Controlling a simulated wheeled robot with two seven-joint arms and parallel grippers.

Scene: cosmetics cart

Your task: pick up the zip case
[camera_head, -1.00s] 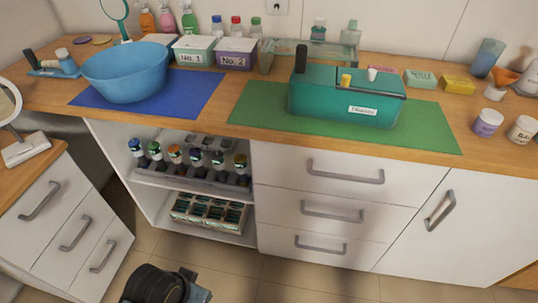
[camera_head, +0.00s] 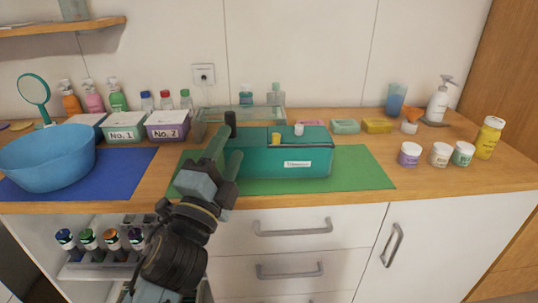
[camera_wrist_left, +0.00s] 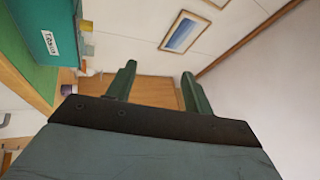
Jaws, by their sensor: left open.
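The teal case (camera_head: 285,162) with a white label on its front sits on the green mat (camera_head: 365,170); I take it to be the zip case, though no zipper is clear. My right gripper is not in view.
A blue bowl (camera_head: 48,160) on a blue mat and two labelled boxes (camera_head: 125,129) stand to the left. A clear tray (camera_head: 245,112) is behind the case. Soaps (camera_head: 377,126) and small jars (camera_head: 410,154) stand to the right. The mat's right end is clear.

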